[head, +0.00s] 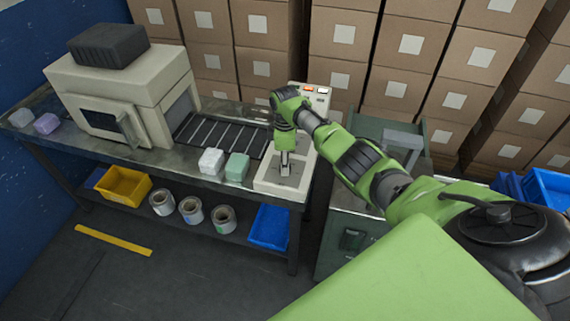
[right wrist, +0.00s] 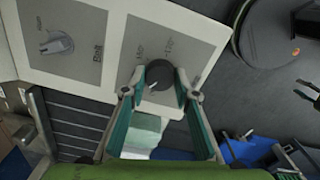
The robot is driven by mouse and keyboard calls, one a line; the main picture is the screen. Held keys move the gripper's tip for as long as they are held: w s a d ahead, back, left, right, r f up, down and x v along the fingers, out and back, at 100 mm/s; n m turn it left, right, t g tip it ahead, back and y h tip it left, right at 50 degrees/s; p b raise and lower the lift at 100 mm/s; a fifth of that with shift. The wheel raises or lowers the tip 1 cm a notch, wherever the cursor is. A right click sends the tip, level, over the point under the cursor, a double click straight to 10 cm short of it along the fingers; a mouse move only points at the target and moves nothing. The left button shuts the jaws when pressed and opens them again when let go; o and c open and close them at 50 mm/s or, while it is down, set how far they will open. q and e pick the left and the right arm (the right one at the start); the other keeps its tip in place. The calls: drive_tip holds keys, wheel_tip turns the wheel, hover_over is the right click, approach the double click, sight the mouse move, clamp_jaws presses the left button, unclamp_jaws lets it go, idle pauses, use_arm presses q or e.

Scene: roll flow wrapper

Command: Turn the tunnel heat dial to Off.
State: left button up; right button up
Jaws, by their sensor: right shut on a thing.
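A pale control panel (head: 265,186) sits at the right end of the bench; its grey face also shows in the right wrist view (right wrist: 190,28). My right gripper (head: 285,170) points down at it. In the right wrist view its two teal fingers (right wrist: 158,84) are closed around the sides of a round black dial (right wrist: 160,73). A small white mark on the dial points to the lower left. Printed labels beside it look like temperatures but are too blurred to read surely. A second, light grey dial (right wrist: 60,45) is further left on the panel.
A beige tunnel machine (head: 125,95) with dark rollers (head: 215,135) stands on the bench. White (head: 211,161) and green (head: 237,167) blocks lie close left of the panel. A green cabinet (head: 345,240) stands right of the bench. Stacked cartons (head: 343,35) fill the back.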

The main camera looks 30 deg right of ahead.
drive_tip(key=n+b, duration=0.1)
drive_tip(key=n, duration=0.4)
drive_tip(key=shift+n, duration=0.4)
drive_tip(key=shift+w, duration=0.1)
idle(0.3)
drive_tip(key=o, duration=1.1)
wheel_tip(320, 180, up, 12)
drive_tip(key=shift+r, duration=0.1)
